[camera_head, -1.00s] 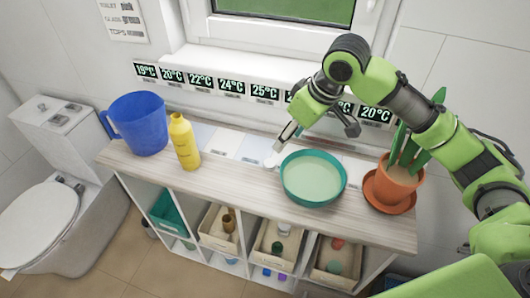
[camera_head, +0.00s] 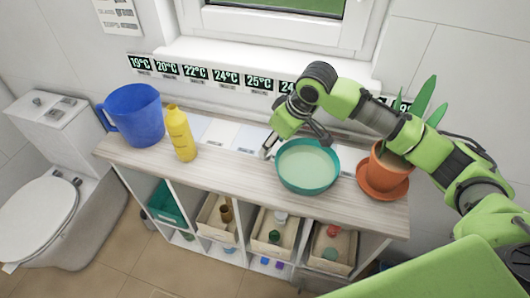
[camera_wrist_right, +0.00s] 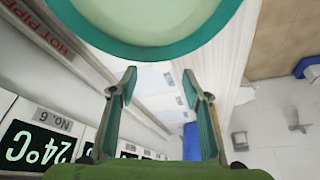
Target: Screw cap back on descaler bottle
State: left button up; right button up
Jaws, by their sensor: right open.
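The yellow descaler bottle (camera_head: 181,136) stands upright on the wooden cart top, right of the blue jug. Its narrow top is yellow; whether a cap sits on it is too small to tell. I cannot make out a separate cap in the current views. My right gripper (camera_head: 268,152) is low over the cart top at the left edge of the teal basin (camera_head: 308,187), apart from the bottle. In the right wrist view its two fingers (camera_wrist_right: 165,85) are spread, with nothing visible held between them. My left gripper is not in view.
A blue jug (camera_head: 136,117) stands at the cart's left end, a potted plant (camera_head: 384,171) at its right. Temperature labels (camera_head: 196,74) line the wall behind. Bins (camera_head: 272,236) fill the shelves below. The front strip of the wooden top (camera_head: 225,180) is clear.

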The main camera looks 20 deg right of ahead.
jog(key=shift+p+x, duration=0.65)
jog(key=shift+x, duration=1.95)
jog(key=shift+a, duration=0.1)
jog(key=shift+r, duration=0.1)
jog(key=shift+c, duration=0.3)
jog(key=c, duration=0.8)
